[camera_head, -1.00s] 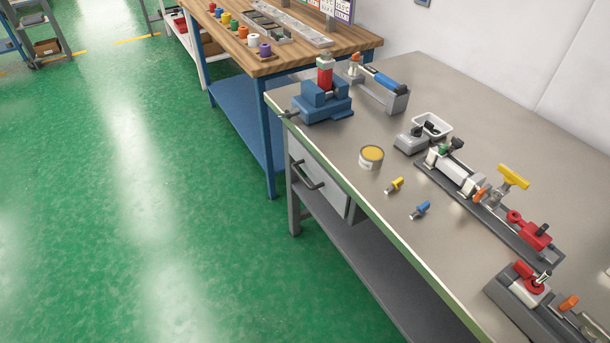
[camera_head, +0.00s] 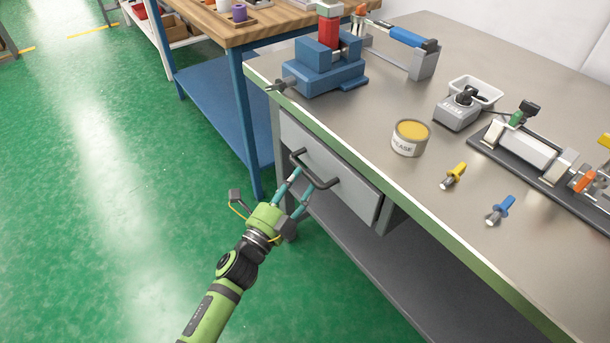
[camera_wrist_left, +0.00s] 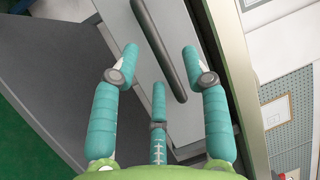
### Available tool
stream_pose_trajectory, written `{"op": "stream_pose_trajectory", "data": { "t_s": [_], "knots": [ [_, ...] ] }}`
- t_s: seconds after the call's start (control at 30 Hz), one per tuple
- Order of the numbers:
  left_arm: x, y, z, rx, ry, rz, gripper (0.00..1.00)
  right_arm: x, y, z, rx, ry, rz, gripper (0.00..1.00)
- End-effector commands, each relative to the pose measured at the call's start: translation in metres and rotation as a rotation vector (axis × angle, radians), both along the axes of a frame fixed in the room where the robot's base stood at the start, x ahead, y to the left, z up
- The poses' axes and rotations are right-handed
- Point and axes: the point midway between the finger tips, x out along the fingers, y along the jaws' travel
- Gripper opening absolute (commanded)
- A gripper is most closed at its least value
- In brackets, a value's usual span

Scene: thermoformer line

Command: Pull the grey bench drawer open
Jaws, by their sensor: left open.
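The grey bench drawer (camera_head: 352,192) sits under the front edge of the workbench and looks closed. Its dark bar handle (camera_head: 322,183) runs along the drawer front. My left gripper (camera_head: 291,180), with teal fingers, is open at the handle. In the left wrist view, the handle (camera_wrist_left: 158,45) passes between the spread fingertips of the left gripper (camera_wrist_left: 161,53), with no finger closed on it. Whether any fingertip touches the handle or drawer front I cannot tell. My right gripper is in neither view.
On the workbench (camera_head: 375,130) stand a blue vise (camera_head: 325,72), a grease tin (camera_head: 410,138), and yellow (camera_head: 454,176) and blue (camera_head: 500,210) small parts. A grey lower shelf (camera_head: 400,290) lies below the drawer. Green floor (camera_head: 100,220) is clear at the left.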

Motion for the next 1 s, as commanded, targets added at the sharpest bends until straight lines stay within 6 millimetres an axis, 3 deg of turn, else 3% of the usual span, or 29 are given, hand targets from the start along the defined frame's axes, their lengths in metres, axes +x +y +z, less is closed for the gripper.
{"op": "stream_pose_trajectory", "data": {
  "t_s": [0.23,0.6,0.7,0.73,1.0],
  "knots": [
    [0.028,-0.017,0.005,-0.002,0.003,0.000,0.46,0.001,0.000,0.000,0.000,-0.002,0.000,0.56],
    [0.033,-0.020,0.006,-0.003,0.005,0.001,0.46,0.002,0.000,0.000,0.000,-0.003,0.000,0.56],
    [0.033,-0.020,0.006,-0.003,0.005,0.001,0.06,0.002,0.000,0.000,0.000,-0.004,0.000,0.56],
    [0.033,-0.020,0.006,-0.003,0.005,0.001,0.00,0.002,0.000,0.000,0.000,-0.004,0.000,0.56],
    [0.032,-0.018,0.006,-0.001,0.005,0.001,0.00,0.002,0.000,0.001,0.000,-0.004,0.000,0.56]
  ]
}}
